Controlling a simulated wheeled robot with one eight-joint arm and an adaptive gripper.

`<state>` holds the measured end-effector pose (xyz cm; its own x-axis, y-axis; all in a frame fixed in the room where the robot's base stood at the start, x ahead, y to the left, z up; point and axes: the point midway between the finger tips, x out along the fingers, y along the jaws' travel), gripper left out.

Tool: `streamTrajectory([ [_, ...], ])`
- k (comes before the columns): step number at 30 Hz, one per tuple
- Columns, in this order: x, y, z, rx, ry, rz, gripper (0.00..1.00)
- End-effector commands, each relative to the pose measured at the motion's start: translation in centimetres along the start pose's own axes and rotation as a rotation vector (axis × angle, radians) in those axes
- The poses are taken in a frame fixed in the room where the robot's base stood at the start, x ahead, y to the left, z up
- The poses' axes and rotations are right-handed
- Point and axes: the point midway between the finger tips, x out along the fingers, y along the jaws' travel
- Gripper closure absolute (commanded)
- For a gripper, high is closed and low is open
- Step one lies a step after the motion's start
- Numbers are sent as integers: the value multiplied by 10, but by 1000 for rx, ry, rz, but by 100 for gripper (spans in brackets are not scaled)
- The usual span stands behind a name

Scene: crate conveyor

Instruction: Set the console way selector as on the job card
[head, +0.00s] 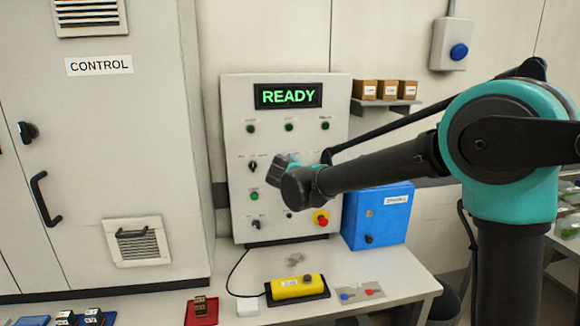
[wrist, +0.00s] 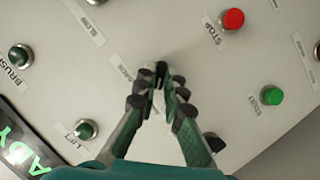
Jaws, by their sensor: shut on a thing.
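The grey console (head: 237,125) stands on the bench against the wall, with a green READY display (head: 288,95). My gripper (head: 282,164) is at the middle of its panel and hides part of it. In the wrist view my gripper (wrist: 161,82) has its fingertips closed around a small black selector knob (wrist: 161,70). The labels beside this knob are turned and partly covered, so its setting cannot be read. Another dark knob (wrist: 213,142) is partly behind the right finger. I cannot make out a job card.
A red STOP button (wrist: 232,20) and a green button (wrist: 271,95) are near the fingers. A red emergency button (head: 321,217) is low on the console. A blue box (head: 378,215) stands to its right, and a yellow pendant (head: 297,287) lies in front.

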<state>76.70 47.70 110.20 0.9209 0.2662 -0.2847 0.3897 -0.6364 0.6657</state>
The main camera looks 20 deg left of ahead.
Motion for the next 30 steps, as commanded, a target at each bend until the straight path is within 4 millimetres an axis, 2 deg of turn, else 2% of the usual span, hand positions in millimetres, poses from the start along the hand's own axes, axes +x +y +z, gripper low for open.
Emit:
streamTrajectory([
  [20,1,0,0,-53,-1,23,100],
  [21,1,0,0,-53,-1,23,86],
  [25,1,0,0,-53,-1,23,70],
  [30,1,0,0,-53,-1,22,70],
])
